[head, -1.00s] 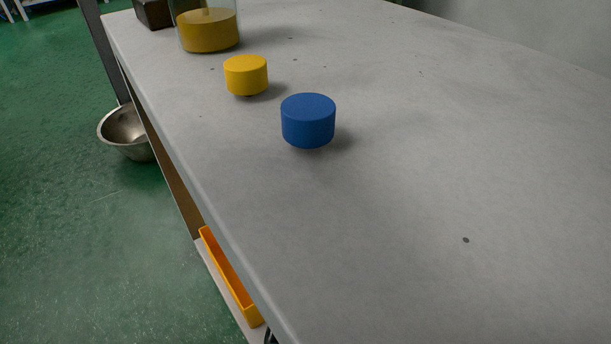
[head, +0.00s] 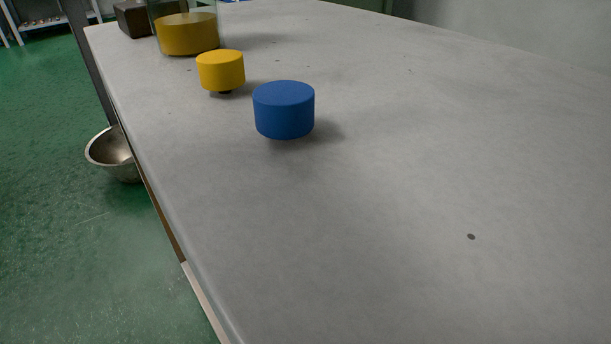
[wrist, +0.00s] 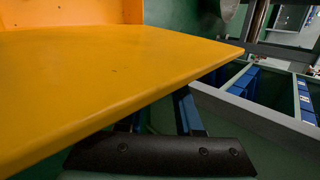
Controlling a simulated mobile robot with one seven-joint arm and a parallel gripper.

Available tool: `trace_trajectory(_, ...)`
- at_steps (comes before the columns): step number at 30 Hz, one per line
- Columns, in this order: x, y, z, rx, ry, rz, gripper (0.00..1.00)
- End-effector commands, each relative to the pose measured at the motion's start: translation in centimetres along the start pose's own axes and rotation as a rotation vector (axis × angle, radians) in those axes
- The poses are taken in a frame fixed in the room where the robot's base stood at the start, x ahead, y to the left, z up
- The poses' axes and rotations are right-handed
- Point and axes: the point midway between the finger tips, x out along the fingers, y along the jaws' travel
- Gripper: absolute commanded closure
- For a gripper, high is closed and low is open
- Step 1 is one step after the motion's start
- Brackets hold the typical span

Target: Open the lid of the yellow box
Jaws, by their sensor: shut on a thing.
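In the wrist view a flat yellow panel, which looks like the lid of the yellow box (wrist: 110,80), fills the left and middle. Its near edge slants up to the right. An orange upright surface (wrist: 70,12) stands behind it. My gripper (wrist: 158,112) is at the bottom of the wrist view, with its dark fingers reaching under the panel's near edge. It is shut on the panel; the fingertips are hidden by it. Neither the box nor my gripper shows in the head view.
A grey tabletop (head: 400,190) carries a blue cylinder (head: 284,110), a yellow cylinder (head: 220,71), a jar with yellow contents (head: 188,34) and a dark block (head: 134,20). A metal bowl (head: 112,155) is beyond the table's left edge. Blue bins (wrist: 245,82) show at right in the wrist view.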

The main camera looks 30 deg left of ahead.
Motion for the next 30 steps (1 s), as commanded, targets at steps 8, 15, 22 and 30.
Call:
trace_trajectory(8, 0.06, -0.05, 0.04, -0.001, 0.0, -0.001, 0.36)
trace_trajectory(15, 0.05, -0.02, 0.04, 0.0, 0.0, 0.0, 0.36)
trace_trajectory(22, -0.04, -0.1, 0.08, -0.003, 0.002, 0.0, 0.36)
trace_trajectory(30, -0.58, -0.48, 0.63, -0.039, 0.038, 0.002, 0.36)
